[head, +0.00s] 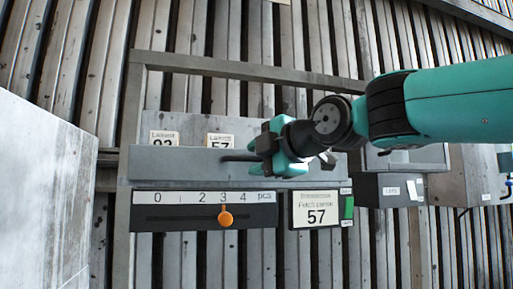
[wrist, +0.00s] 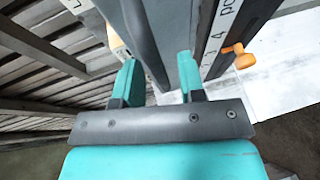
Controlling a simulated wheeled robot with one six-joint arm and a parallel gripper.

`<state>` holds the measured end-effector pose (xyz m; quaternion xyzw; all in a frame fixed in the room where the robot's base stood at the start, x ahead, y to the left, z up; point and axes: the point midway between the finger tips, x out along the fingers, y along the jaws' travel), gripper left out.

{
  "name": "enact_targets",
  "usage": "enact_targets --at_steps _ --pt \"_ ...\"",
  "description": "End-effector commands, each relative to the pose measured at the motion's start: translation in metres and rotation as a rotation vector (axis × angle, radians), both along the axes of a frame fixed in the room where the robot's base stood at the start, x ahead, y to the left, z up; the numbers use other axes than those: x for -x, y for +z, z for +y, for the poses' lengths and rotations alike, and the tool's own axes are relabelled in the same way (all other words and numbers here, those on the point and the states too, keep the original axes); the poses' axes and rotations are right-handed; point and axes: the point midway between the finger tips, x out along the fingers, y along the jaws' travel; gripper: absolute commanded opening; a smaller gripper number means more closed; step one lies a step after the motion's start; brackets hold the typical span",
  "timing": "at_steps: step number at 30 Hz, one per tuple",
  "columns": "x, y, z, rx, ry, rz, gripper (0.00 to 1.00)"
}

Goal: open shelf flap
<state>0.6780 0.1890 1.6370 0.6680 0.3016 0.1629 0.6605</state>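The shelf flap (head: 170,163) is a long grey panel across the front of the shelf in the head view. A dark bar handle (head: 236,157) is on its face; its right part is hidden behind my gripper (head: 262,151). In the wrist view the dark handle (wrist: 150,45) runs between the two teal fingers of my gripper (wrist: 160,72), and the grey flap edge (wrist: 180,30) lies beside the right finger. The fingers stand apart, with a visible gap to the bar. The flap looks closed in the head view.
Below the flap are a black scale with an orange slider (head: 225,217) and a "57" sign (head: 315,212) with a green tab. A dark box (head: 388,190) stands to the right. A pale panel (head: 45,190) fills the left side. Two labels show above the flap.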

Motion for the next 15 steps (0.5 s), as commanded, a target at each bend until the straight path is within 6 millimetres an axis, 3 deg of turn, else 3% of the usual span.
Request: enact_targets --at_steps 12,15 --pt "-0.0069 -0.0022 0.0057 -0.001 0.000 -0.001 0.37" --pt "-0.0068 -0.0021 0.0057 -0.001 0.000 -0.001 0.14"
